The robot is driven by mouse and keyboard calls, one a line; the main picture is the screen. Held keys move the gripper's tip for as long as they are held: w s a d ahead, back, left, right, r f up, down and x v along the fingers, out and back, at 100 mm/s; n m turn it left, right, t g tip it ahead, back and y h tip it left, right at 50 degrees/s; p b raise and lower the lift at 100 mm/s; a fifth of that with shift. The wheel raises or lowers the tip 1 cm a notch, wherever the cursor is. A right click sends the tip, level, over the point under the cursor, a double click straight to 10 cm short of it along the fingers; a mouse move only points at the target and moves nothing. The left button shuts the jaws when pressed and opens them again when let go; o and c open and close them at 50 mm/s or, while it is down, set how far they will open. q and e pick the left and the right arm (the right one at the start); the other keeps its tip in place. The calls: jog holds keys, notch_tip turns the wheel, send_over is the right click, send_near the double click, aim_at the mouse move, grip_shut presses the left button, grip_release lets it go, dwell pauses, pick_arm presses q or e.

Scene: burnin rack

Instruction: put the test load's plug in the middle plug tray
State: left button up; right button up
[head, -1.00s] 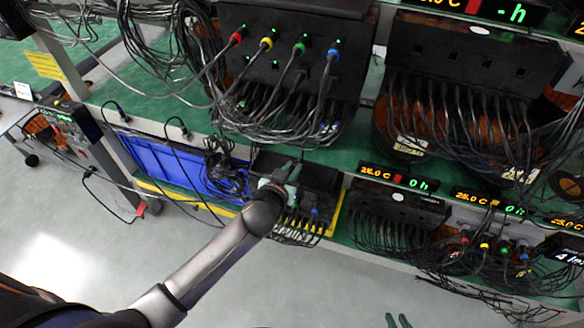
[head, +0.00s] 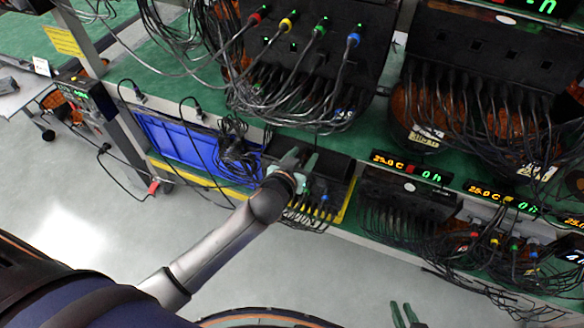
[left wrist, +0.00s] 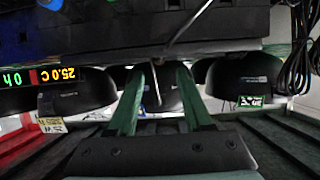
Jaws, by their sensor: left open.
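My left gripper (head: 298,160) is open in front of the dark lower-shelf unit (head: 333,168) with small coloured plugs along its front. In the left wrist view its two green fingers (left wrist: 155,95) stand apart. A thin grey cable or rod (left wrist: 185,32) crosses above and between the fingertips; I see nothing gripped. My right gripper (head: 405,313) shows at the bottom edge, fingers apart, over the floor. A red plug-like end (head: 152,187) hangs by the left cart. I cannot tell which plug is the test load's, nor which holder is the middle plug tray.
A blue bin (head: 170,145) with a bundle of black cables (head: 235,150) stands left of my left gripper. Larger cabled units fill the shelf above. Lower units with displays (head: 410,167) stand to the right. The floor (head: 80,220) is clear in front.

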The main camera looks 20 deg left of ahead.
pick_arm(q)
jog(key=v, duration=1.1)
jog(key=shift+f, duration=0.1)
jog(key=s+f+m+g+h, duration=0.1)
jog(key=s+f+g, duration=0.3)
jog(key=s+f, duration=0.9)
notch_tip(320, 180, down, 4)
jog(key=shift+s+a+r+m+h, duration=0.2)
jog(key=shift+a+m+h, duration=0.1)
jog(key=shift+a+h, duration=0.2)
jog(key=shift+a, duration=0.1)
